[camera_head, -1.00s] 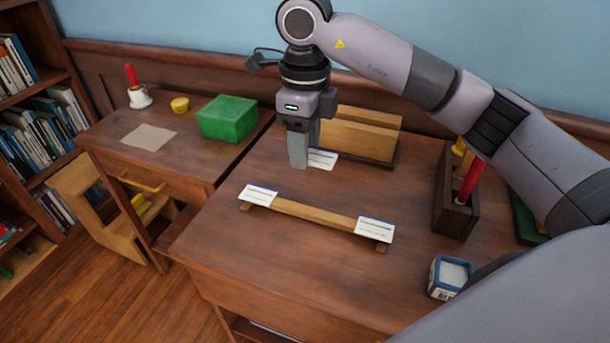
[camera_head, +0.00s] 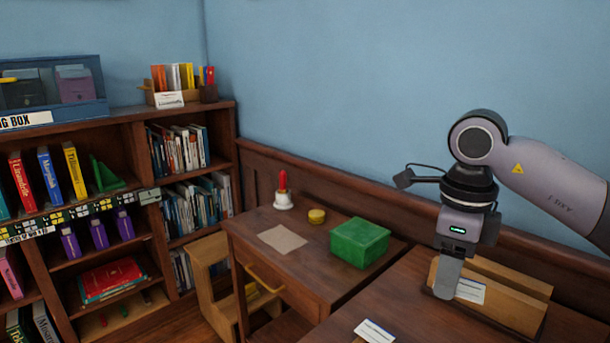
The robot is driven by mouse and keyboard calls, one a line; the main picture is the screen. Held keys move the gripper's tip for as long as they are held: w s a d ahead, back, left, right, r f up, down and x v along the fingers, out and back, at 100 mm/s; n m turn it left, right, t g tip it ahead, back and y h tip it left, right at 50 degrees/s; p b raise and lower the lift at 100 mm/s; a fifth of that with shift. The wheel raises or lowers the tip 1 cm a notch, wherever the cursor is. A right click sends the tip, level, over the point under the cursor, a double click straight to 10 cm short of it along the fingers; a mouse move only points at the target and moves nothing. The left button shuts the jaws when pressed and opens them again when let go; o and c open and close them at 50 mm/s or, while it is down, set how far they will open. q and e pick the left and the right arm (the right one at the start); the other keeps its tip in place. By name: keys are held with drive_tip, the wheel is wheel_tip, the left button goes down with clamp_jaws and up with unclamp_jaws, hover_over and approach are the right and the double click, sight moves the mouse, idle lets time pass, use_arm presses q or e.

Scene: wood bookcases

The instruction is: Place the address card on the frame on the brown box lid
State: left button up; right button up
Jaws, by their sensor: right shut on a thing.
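My right gripper (camera_head: 444,284) points down above the right-hand desk, at the lower right. It is shut on a white card with printed lines (camera_head: 470,290), which shows just right of its fingers. The card is in front of a light wooden slotted holder (camera_head: 510,287); a gap between them cannot be told. Another white card (camera_head: 374,331) lies at the bottom edge on a mostly cut-off wooden strip. A brown wooden box (camera_head: 188,94) with a white label on its front stands on the bookcase. I cannot tell which thing is the framed lid. My left gripper is not in view.
A green box (camera_head: 360,242), a yellow round tin (camera_head: 317,216), a red-handled bell (camera_head: 283,191) and a brown paper sheet (camera_head: 282,239) are on the left desk. A full bookcase (camera_head: 130,118) stands at left, with a blue box (camera_head: 52,92) on top.

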drive_tip(key=n, duration=0.1)
drive_tip(key=f+n, duration=0.1)
drive_tip(key=n, duration=0.2)
drive_tip(key=shift+s+f+p, duration=0.25)
drive_tip(key=shift+f+p, duration=0.1)
drive_tip(key=n, duration=0.1)
drive_tip(key=f+n, duration=0.1)
drive_tip(key=n, duration=0.2)
drive_tip(key=shift+s+f+p, duration=0.3)
drive_tip(key=shift+f+p, duration=0.05)
drive_tip(key=shift+f, duration=0.05)
use_arm(q)
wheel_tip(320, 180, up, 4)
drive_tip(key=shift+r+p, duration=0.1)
drive_tip(key=shift+p, duration=1.15)
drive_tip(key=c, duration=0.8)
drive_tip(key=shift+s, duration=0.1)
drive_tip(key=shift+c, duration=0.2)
use_arm(e)
drive_tip(key=s+f+n, duration=0.4)
drive_tip(key=f+n, duration=0.2)
drive_tip(key=n, duration=1.1)
drive_tip(key=shift+s+f, duration=0.25)
drive_tip(key=shift+s, duration=0.05)
